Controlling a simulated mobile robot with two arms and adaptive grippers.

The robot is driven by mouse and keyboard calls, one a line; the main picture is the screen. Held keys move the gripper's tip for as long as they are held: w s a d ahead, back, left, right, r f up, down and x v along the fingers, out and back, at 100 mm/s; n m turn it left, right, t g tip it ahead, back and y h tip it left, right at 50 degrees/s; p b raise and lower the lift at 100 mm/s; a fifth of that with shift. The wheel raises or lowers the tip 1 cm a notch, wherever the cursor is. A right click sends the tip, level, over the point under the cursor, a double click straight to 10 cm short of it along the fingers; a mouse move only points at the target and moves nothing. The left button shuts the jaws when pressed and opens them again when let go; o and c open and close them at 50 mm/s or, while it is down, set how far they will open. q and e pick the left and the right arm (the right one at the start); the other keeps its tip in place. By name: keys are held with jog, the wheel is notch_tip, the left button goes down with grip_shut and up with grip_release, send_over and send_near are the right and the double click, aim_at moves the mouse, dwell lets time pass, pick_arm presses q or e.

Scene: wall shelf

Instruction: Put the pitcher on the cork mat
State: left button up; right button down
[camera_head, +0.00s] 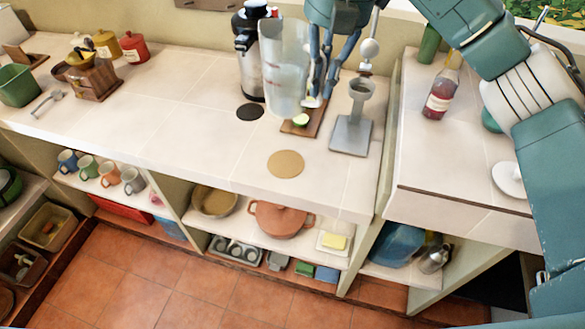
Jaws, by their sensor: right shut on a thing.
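The clear pitcher (284,75) with red markings is upright near the back of the counter. My right gripper (320,88) comes down at its right side and is shut on it, around the handle side, which the fingers partly hide. The pitcher seems to be above the counter, but the gap under it is hard to judge. The round tan cork mat (285,164) lies bare near the counter's front edge, below the pitcher in the picture. My left gripper is not in view.
A coffee machine (247,50) stands behind left of the pitcher, with a black disc (250,112) before it. A wooden board (304,118) with a cut lime and a grey stand (352,122) are close right. A red bottle (441,92) is farther right. The counter left of the mat is clear.

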aim_at(317, 100)
jog(key=f, duration=0.5)
jog(key=f+p, duration=0.1)
jog(key=f, duration=0.1)
jog(key=shift+w+a+f, duration=0.35)
jog(key=shift+w+a, duration=0.05)
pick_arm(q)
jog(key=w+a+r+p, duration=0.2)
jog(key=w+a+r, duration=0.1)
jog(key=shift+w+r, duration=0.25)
pick_arm(e)
notch_tip(317, 100, down, 12)
jog(key=shift+s+d, duration=0.1)
jog(key=shift+s, duration=0.05)
jog(key=c, duration=2.2)
grip_release()
jog(key=shift+f, duration=0.25)
jog(key=o, duration=0.4)
jog(key=shift+s, duration=0.1)
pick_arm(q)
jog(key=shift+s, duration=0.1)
